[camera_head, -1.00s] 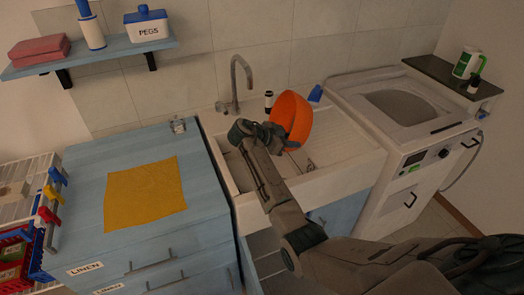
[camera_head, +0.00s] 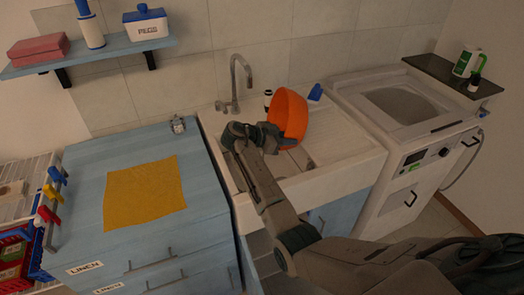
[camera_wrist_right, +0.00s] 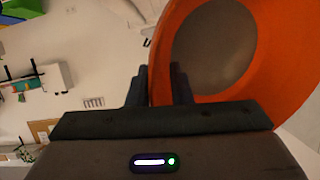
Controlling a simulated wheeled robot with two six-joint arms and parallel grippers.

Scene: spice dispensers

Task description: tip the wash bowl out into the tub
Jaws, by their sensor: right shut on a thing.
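The orange wash bowl (camera_head: 289,113) is tipped steeply onto its side above the white sink tub (camera_head: 245,204). My right gripper (camera_head: 272,133) is shut on its rim from the left. In the right wrist view the bowl (camera_wrist_right: 272,75) fills the upper right, with a round grey-brown area inside it. The right gripper's fingers (camera_wrist_right: 164,86) meet the bowl's edge there. Whether anything is pouring out cannot be seen. My left gripper is not in view.
A tap (camera_head: 236,82) stands behind the sink. A dark bottle (camera_head: 268,98) and a blue object (camera_head: 315,93) stand at its back edge. A washing machine (camera_head: 396,118) is on the right. A yellow cloth (camera_head: 145,192) lies on the blue cabinet (camera_head: 88,218) at left.

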